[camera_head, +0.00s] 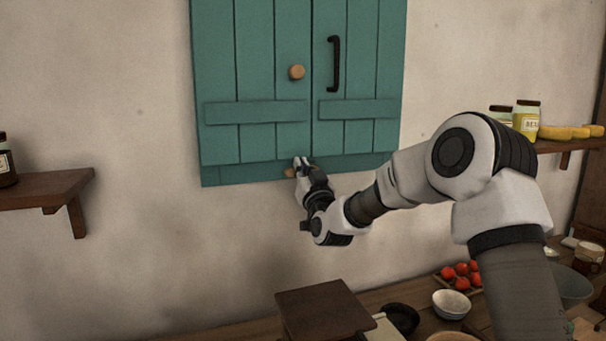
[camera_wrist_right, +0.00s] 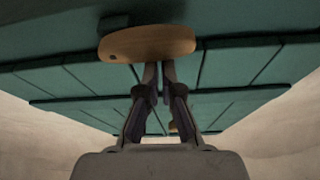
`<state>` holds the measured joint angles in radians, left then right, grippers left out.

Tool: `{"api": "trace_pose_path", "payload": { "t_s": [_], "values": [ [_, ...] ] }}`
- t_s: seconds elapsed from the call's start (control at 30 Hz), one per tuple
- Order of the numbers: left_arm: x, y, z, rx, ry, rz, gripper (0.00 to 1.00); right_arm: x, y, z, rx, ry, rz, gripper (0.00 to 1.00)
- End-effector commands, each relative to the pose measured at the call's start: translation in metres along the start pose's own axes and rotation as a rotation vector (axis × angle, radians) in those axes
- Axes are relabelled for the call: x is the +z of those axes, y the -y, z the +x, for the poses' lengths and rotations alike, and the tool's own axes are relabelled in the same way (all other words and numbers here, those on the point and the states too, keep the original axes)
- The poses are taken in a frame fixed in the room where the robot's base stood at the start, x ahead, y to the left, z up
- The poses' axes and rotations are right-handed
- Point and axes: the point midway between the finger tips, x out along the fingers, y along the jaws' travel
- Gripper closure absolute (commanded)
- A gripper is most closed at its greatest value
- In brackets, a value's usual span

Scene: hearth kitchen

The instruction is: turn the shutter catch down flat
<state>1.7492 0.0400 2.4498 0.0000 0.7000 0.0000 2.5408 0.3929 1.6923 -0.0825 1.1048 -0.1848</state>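The teal shutter (camera_head: 255,115) is closed on the wall, with a teal sill board along its foot. The wooden catch (camera_wrist_right: 147,43) is a rounded oblong bar. In the right wrist view it lies roughly crosswise, just above the fingertips. In the head view its left end (camera_head: 289,172) shows beside my right gripper (camera_head: 302,162), which hides most of it. In the wrist view the two right fingers (camera_wrist_right: 159,70) are close together with a narrow gap, their tips at the catch's lower edge. Whether they touch or grip it is unclear. My left gripper is out of view.
The shutter carries a round wooden knob (camera_head: 297,72) and a black handle (camera_head: 334,63). A shelf (camera_head: 45,189) is at left. Below are a brown box (camera_head: 322,310), tomatoes (camera_head: 461,275) and a white bowl (camera_head: 452,303). The wall left of the gripper is clear.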

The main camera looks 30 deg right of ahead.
Motion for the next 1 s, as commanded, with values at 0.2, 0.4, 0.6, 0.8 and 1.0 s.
{"api": "trace_pose_path", "payload": {
  "t_s": [0.2, 0.4, 0.6, 0.8, 1.0],
  "values": [
    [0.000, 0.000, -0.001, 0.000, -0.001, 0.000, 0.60, 0.011, 0.000, -0.003, -0.001, 0.028, 0.001, 1.00],
    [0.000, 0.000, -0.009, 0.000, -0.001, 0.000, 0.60, 0.000, 0.003, 0.003, -0.003, 0.027, 0.001, 1.00],
    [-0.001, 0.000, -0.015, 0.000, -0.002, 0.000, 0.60, -0.030, 0.009, 0.009, -0.005, 0.012, 0.003, 1.00],
    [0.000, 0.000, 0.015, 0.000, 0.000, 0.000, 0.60, -0.030, 0.006, -0.050, -0.005, 0.007, 0.004, 1.00],
    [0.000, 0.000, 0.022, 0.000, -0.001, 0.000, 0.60, -0.035, 0.006, -0.078, -0.004, 0.005, 0.003, 1.00]
  ]
}}
